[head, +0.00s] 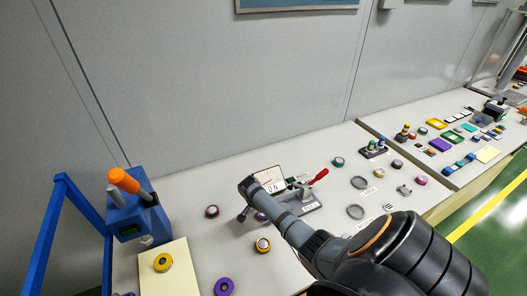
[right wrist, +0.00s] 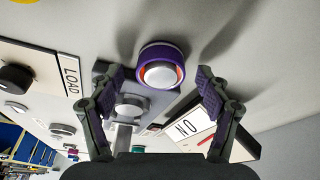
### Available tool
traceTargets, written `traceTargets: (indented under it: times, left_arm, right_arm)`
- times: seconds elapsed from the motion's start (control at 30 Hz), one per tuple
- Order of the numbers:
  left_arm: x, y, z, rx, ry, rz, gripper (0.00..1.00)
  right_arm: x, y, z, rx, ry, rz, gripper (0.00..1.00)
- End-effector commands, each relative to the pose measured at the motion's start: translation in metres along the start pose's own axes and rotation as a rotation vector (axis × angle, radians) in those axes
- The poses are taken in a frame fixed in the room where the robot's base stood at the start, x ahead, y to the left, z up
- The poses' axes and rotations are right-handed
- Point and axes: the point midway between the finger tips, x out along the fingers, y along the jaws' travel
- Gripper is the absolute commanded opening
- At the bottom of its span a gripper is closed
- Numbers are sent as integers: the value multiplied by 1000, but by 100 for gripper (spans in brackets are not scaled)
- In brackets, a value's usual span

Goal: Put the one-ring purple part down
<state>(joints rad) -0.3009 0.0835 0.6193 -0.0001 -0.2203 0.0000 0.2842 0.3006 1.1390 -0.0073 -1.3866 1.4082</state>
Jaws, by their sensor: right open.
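A purple part (right wrist: 160,54) with an orange ring and a pale centre shows in the right wrist view, between and just ahead of the fingertips of my right gripper (right wrist: 161,73). The fingers are open with a gap on either side of the part. In the head view my right gripper (head: 246,191) is over the middle of the table, and a bit of purple (head: 261,216) shows beneath it, mostly hidden by the arm. How many rings it has is hard to tell. My left gripper is not in view.
A fixture with a red-handled lever (head: 319,175) and an ON panel (head: 270,181) stand beside the gripper.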

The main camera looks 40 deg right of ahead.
Motion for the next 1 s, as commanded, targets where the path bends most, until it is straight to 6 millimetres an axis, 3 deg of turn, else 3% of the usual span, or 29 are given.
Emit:
traceTargets:
  times: [0.23,0.8,1.0]
  left_arm:
    - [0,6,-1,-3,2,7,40]
    - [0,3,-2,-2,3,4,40]
    - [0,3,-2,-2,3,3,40]
  right_arm:
    - [2,0,0,0,0,-1,74]
    - [1,-1,0,0,1,-2,0]
    - [0,-1,-1,1,1,-2,0]
